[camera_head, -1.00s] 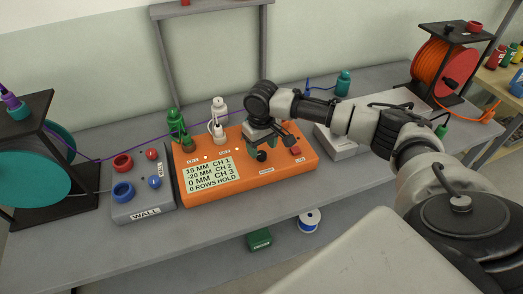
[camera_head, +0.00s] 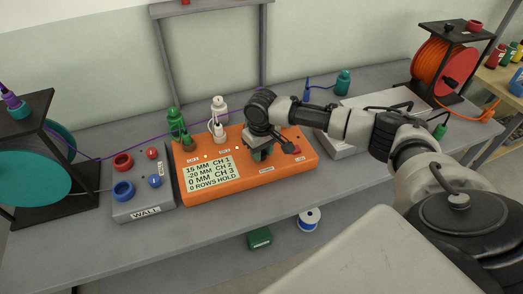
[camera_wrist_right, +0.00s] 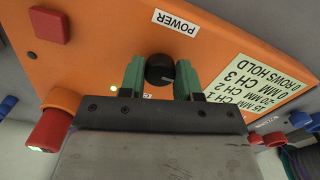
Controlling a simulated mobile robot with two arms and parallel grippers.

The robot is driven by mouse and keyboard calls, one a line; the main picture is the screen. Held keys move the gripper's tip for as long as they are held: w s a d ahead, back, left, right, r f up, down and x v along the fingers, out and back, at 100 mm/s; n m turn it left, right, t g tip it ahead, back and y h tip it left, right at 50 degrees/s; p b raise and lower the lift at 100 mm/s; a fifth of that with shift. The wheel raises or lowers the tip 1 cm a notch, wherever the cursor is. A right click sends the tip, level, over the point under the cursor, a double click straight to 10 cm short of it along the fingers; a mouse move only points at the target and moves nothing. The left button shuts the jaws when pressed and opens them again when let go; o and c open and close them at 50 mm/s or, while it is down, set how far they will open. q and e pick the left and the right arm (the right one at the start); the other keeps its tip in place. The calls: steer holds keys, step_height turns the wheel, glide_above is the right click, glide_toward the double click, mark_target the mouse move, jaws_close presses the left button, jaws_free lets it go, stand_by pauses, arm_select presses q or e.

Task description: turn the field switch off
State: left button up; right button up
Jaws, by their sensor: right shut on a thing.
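The orange control box (camera_head: 240,190) stands on the grey bench with a display panel (camera_head: 211,173) on its left part. A round black knob (camera_wrist_right: 160,69) sits on its top, beside a label reading POWER (camera_wrist_right: 177,21). I cannot read any label saying field. My right gripper (camera_head: 262,154) is down at the box and hides the knob in the head view. In the right wrist view its green-padded fingers (camera_wrist_right: 159,80) are on either side of the knob and shut on it. My left gripper is not in view.
A red square button (camera_wrist_right: 49,25) is on the box near the knob. Green (camera_head: 176,125) and white (camera_head: 218,115) plugs stand at its back. A grey WALL box (camera_head: 140,203) is to the left, a pale box (camera_head: 345,146) to the right.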

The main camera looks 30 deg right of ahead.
steer(key=n+p, duration=0.2)
steer(key=p, duration=0.1)
steer(key=shift+r+n, duration=0.25)
steer(key=shift+n, duration=0.15)
steer(key=shift+n+p, duration=0.8)
steer(key=shift+p, duration=0.05)
steer(key=n+p, duration=0.1)
steer(key=n, duration=0.1)
steer(key=shift+n, duration=0.4)
steer(key=n+p, duration=0.1)
steer(key=n, duration=0.1)
steer(key=shift+f+n, duration=0.1)
steer(key=shift+n, duration=0.3)
steer(key=n+p, duration=0.1)
steer(key=n, duration=0.1)
steer(key=shift+n, duration=0.3)
steer(key=shift+f+n, duration=0.1)
steer(key=shift+n, duration=2.5)
steer(key=o, duration=0.9)
